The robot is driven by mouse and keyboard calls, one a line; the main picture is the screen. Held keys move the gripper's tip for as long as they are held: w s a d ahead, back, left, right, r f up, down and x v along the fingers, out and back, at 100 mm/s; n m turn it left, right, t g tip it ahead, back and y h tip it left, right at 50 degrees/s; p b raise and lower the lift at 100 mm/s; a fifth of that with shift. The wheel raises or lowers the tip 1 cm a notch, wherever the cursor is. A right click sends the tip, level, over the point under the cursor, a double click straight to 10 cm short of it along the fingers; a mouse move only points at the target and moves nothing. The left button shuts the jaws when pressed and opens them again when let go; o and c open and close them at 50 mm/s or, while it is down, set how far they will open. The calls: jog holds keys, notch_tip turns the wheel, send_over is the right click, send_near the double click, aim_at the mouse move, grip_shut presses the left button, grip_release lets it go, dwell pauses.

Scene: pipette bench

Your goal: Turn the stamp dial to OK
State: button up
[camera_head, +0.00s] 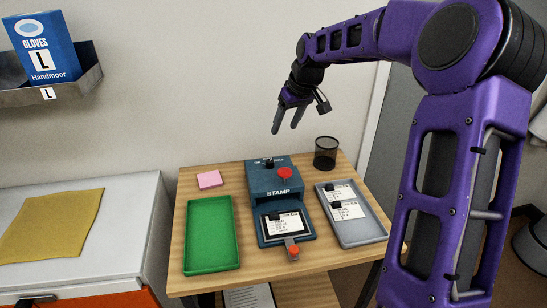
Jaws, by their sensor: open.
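The stamp machine (279,190) is a blue box marked STAMP on the wooden table. A black knob (269,164), probably the dial, sits on its top; its setting is too small to read. A red round button (285,173) is beside the knob. A labelled card with a black piece (287,223) lies on the front bed, and an orange-tipped lever (293,252) sticks out at the front. My gripper (286,130) is open and empty, pointing down in the air above and behind the stamp machine, apart from everything.
A green tray (211,261) stands left of the machine, empty. A grey tray (375,236) with labelled cards stands right. A pink note pad (210,179) and a black mesh cup (326,153) are at the back. A glove box (43,48) sits on a wall shelf.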

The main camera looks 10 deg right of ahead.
aim_at(270, 161)
jog(key=b+x, duration=0.2)
jog(key=x, duration=1.5)
jog(key=shift+r, duration=0.1)
grip_shut()
